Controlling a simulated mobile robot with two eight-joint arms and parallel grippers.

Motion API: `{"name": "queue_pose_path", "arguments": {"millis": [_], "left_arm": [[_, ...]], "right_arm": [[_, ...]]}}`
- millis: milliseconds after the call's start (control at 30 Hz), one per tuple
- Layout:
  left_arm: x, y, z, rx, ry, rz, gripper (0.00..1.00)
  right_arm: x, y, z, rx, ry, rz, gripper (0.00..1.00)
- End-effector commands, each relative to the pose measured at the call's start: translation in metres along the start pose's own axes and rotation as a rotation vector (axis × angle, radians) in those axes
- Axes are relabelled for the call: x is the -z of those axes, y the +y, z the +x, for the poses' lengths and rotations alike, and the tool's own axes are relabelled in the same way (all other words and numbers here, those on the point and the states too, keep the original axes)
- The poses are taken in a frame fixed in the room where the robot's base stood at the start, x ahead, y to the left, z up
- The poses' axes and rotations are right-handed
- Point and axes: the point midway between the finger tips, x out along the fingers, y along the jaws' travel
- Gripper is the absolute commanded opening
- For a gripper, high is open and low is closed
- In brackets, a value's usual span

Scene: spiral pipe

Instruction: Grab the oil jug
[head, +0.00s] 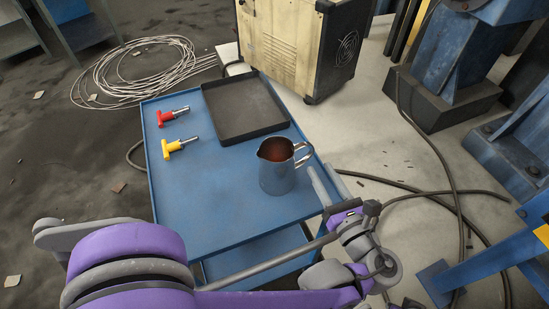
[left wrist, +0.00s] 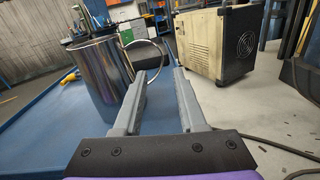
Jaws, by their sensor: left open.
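The oil jug (head: 275,180) is a shiny metal pitcher with reddish-brown liquid inside. It stands upright near the right edge of the blue table, its ring-shaped handle (head: 306,158) facing right. My left gripper (head: 321,171) is open and empty just right of the jug, near the handle. In the left wrist view the jug (left wrist: 95,85) is left of the fingers. The handle (left wrist: 163,53) shows beyond the fingertips (left wrist: 161,72), roughly in line with the gap between them. I cannot tell how far apart they are. My right gripper is not in view.
The blue table (head: 190,205) also holds a dark tray (head: 245,112), a red-handled tool (head: 170,117) and a yellow-handled tool (head: 177,147). A beige machine (head: 290,45) stands behind it. Cables (head: 430,190) lie on the floor at right. The table's front left is clear.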

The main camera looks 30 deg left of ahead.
Motion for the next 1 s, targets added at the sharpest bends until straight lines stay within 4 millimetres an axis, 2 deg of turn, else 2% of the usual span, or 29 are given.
{"name": "queue_pose_path", "arguments": {"millis": [300, 500, 733, 867, 1000], "left_arm": [[-0.001, 0.0, 0.046, -0.003, -0.004, 0.004, 0.4], [-0.002, -0.002, 0.06, -0.001, -0.004, 0.003, 0.4], [-0.005, -0.005, 0.095, -0.003, -0.003, 0.004, 0.4], [-0.005, -0.005, 0.104, 0.0, -0.002, 0.003, 0.4], [-0.006, -0.005, 0.105, 0.001, -0.002, 0.003, 0.4]], "right_arm": [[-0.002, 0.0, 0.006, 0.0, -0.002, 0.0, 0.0], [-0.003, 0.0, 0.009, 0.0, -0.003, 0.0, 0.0], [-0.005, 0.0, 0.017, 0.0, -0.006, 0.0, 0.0], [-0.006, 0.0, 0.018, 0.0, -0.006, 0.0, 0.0], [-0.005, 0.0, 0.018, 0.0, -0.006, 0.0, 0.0]]}}
